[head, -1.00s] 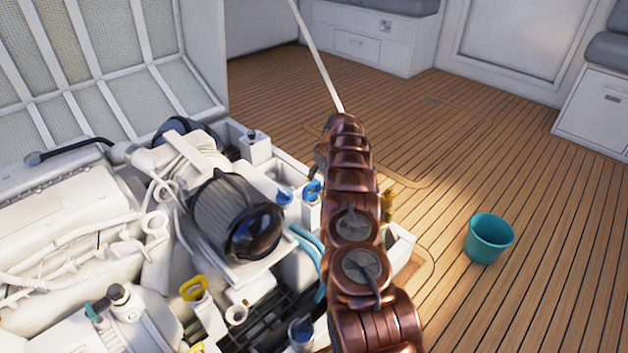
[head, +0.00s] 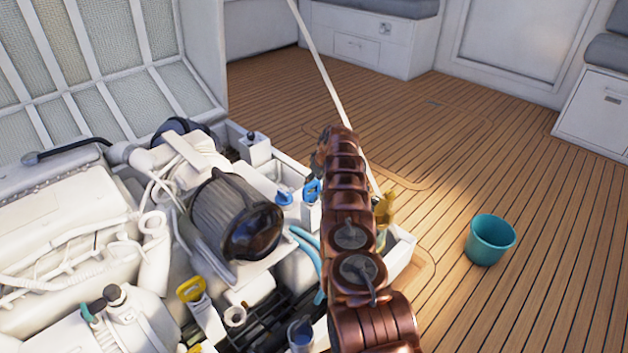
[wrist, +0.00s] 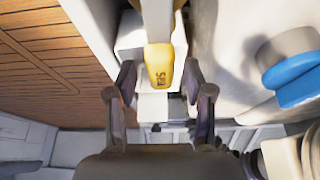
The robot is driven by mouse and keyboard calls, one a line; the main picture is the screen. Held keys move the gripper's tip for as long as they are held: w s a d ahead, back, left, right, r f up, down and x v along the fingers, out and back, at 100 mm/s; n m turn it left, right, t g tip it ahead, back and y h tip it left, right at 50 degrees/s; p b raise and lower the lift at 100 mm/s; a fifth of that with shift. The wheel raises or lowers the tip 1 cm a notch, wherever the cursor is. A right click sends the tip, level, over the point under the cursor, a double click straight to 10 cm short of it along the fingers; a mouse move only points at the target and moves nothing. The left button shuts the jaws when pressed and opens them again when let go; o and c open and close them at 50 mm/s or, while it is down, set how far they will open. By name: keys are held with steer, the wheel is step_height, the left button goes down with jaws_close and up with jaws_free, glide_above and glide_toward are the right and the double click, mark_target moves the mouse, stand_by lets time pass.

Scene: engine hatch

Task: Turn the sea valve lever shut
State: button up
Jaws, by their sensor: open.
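The sea valve lever (wrist: 159,66) shows in the wrist view as a yellow grip with dark lettering, which seems to read SEA, on a pale arm coming down from the top. My gripper (wrist: 160,80) is open, with one dark finger on each side of the yellow end. The lever lies between or just beyond the fingertips, with a gap on both sides; I cannot tell the depth. In the head view my copper arm hides the gripper. A brass-yellow part (head: 385,205) shows just right of the arm; I cannot tell if it is the same lever.
A blue handle (wrist: 296,82) is at the right of the wrist view. In the head view, blue handles (head: 311,190) stand left of my arm, beside the white engine (head: 60,215). A yellow handle (head: 191,289) is nearer. A teal bucket (head: 490,240) stands on open wooden deck.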

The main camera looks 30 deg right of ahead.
jaws_close()
